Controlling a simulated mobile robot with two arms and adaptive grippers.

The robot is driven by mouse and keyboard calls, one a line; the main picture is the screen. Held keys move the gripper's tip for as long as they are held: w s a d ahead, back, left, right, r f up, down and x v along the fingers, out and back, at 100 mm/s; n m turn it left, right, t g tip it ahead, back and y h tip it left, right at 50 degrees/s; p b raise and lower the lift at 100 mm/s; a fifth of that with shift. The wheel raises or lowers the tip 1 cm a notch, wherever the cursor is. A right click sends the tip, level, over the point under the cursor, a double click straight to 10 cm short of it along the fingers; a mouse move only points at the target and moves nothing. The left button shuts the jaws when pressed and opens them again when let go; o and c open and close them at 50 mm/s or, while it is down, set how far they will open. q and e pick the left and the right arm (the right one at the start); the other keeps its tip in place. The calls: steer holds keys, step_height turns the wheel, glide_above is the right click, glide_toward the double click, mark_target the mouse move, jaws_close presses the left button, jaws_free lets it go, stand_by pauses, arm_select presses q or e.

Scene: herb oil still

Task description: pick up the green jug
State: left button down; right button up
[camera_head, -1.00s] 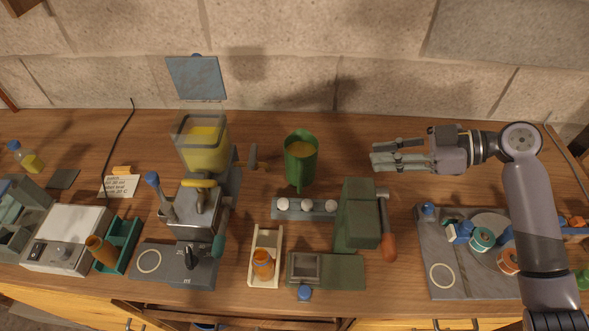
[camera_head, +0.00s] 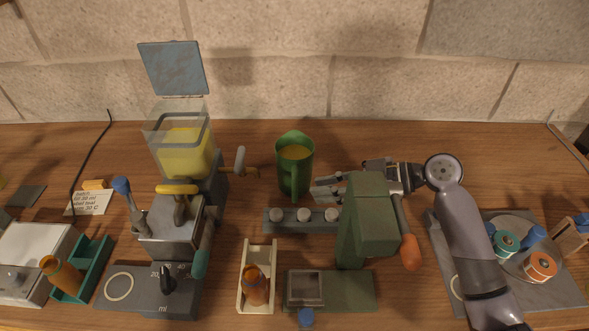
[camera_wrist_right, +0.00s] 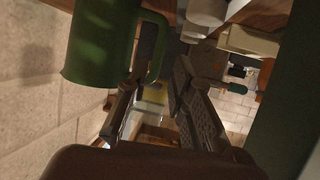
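The green jug (camera_head: 294,172) stands upright on the wooden bench, right of the clear hopper, with yellow liquid inside. Its handle faces the front of the bench. My right gripper (camera_head: 322,188) reaches in from the right, low beside the jug's right side and behind the green press. In the right wrist view the jug (camera_wrist_right: 98,45) fills the upper left. There the gripper (camera_wrist_right: 165,75) is open, with a gap between its fingers. The handle (camera_wrist_right: 157,52) is close to the left finger; whether they touch I cannot tell. My left gripper is not in view.
The green press (camera_head: 368,215) stands just in front of my right gripper. A grey strip with white knobs (camera_head: 275,215) lies in front of the jug. The filling machine with its hopper (camera_head: 185,150) is to the left. Bare bench lies behind my right arm.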

mark_target(294, 191)
steer(key=x, duration=0.7)
steer(key=shift+w+a+f+b, duration=0.2)
steer(key=shift+w+a+b, duration=0.05)
steer(key=shift+a+b, duration=0.1)
steer(key=shift+d, duration=0.1)
jaws_close()
steer(key=shift+r, duration=0.15)
